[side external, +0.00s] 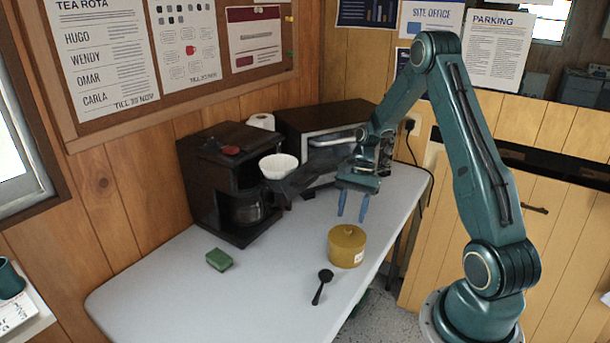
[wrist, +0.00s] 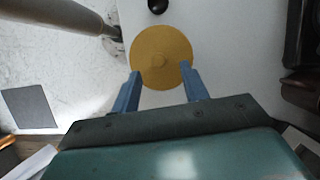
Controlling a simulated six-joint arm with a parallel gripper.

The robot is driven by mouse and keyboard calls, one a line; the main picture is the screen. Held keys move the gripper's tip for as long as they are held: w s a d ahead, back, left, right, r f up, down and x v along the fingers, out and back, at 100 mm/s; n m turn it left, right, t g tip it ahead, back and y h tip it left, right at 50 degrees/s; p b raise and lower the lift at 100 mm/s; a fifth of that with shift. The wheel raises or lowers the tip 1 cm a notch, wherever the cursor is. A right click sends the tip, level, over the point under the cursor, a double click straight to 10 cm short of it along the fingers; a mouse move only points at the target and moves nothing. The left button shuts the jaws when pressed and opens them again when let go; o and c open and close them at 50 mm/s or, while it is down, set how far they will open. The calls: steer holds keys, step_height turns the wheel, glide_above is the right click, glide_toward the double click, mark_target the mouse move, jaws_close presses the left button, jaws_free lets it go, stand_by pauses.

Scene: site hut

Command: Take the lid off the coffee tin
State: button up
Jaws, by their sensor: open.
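The coffee tin (side external: 346,252) is a short, round mustard-yellow tin standing upright on the table. In the wrist view the fingertips of my gripper (wrist: 162,74) appear at either side of the lid's near part.
A black scoop (side external: 322,286) lies in front of the tin. A green sponge (side external: 219,259) lies to the left. A dark coffee maker (side external: 232,180) with a white filter (side external: 278,166) and a toaster oven (side external: 325,135) stand behind. The table's front left (side external: 150,290) is clear.

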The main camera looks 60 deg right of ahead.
mark_target(348, 229)
steer(key=shift+x, duration=2.2)
steer(key=shift+s, duration=0.1)
jaws_close()
